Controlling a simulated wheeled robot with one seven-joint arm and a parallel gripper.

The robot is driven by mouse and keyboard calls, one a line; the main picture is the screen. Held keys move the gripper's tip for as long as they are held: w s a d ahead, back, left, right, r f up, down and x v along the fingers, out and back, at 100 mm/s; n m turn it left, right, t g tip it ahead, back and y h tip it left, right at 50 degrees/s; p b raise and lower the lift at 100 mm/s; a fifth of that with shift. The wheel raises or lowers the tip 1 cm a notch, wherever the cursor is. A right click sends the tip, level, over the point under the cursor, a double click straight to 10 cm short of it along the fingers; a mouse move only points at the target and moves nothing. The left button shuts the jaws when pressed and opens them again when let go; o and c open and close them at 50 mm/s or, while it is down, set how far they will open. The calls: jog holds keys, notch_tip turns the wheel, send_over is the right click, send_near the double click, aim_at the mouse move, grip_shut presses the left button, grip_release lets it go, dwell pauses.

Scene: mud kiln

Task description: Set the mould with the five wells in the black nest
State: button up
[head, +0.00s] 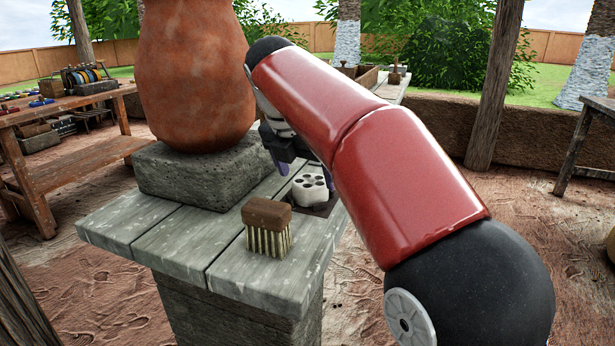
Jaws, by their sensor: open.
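The white mould (310,186) with several dark wells in its top sits near the far right part of the grey plank table top. A dark, flat patch that looks like the black nest (324,207) shows beside and below the mould, partly behind my arm. I cannot tell whether the mould is seated in it or only stands over it. My gripper (303,170) is at the mould, its jaws open, with one purplish finger behind and left of it. The other finger is mostly hidden by my red arm.
A wooden-backed brush (267,228) stands bristles down in front of the mould. A big clay jar (193,70) on a stone block (205,172) fills the table's back left. The front left planks (150,228) are clear. A workbench (70,150) stands further left.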

jog(key=p+v, duration=0.2)
jog(key=v, duration=0.7)
jog(key=shift+r+p, duration=0.15)
jog(key=shift+p, duration=0.15)
jog(key=s+d+f+m+y, duration=0.2)
jog(key=s+d+f+m, duration=0.5)
jog(key=s+d+m, duration=0.5)
jog(key=s+d+f+m, duration=0.3)
jog(key=s+f+m, duration=0.2)
jog(key=f+m, duration=0.3)
jog(key=s+d+f+m+t, duration=0.1)
jog(key=s+d+f+m, duration=0.2)
jog(key=s+f+m, duration=0.2)
notch_tip(320, 180, down, 3)
jog(key=m, duration=0.4)
jog(key=shift+d+m+t, duration=0.3)
jog(key=shift+m, duration=0.1)
